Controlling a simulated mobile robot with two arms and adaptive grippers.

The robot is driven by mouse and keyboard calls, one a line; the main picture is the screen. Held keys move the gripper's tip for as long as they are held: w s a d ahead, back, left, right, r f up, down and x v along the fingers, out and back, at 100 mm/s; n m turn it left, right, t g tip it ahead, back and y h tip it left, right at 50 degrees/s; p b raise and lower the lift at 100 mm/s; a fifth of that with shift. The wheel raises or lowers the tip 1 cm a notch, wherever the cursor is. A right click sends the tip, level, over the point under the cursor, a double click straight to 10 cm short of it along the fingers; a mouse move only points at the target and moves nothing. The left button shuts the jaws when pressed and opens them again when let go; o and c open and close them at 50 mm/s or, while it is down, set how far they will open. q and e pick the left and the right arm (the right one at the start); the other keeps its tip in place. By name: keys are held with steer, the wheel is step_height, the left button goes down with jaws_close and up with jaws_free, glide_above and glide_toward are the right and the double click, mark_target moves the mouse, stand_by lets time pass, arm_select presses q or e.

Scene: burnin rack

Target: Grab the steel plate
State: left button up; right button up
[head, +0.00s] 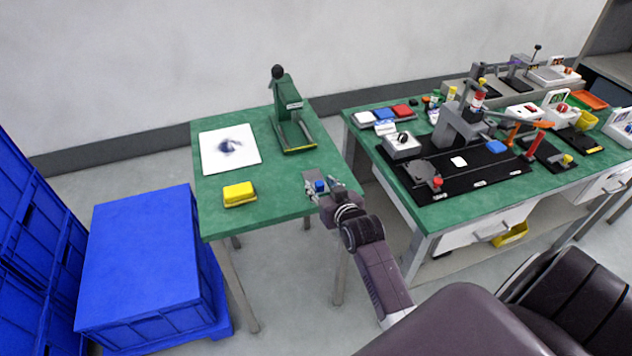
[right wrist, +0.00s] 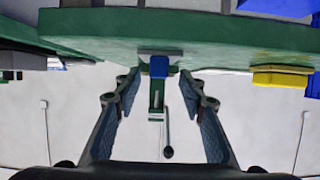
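A small grey plate that looks like steel (head: 310,180) lies near the front right edge of the small green table, with a blue block (head: 320,185) on it. In the right wrist view the plate (right wrist: 160,52) is a thin grey strip at the table edge, and the blue block (right wrist: 158,67) shows between my fingers. My right gripper (head: 323,192) is at this edge, right by the plate. Its two fingers (right wrist: 161,82) are spread wide with nothing held between them. The gripper partly hides the plate in the head view. My left gripper is not in view.
On the small table (head: 275,202) are a green hand press (head: 288,108), a white sheet (head: 213,155) and a yellow block (head: 239,192). A crowded second bench (head: 436,217) stands to the right across a narrow gap. Blue crates (head: 145,250) stand left.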

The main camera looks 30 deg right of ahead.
mark_target(319, 182)
steer(key=shift+x, duration=1.55)
steer(key=shift+d, duration=0.1)
steer(key=shift+c, duration=0.4)
jaws_close()
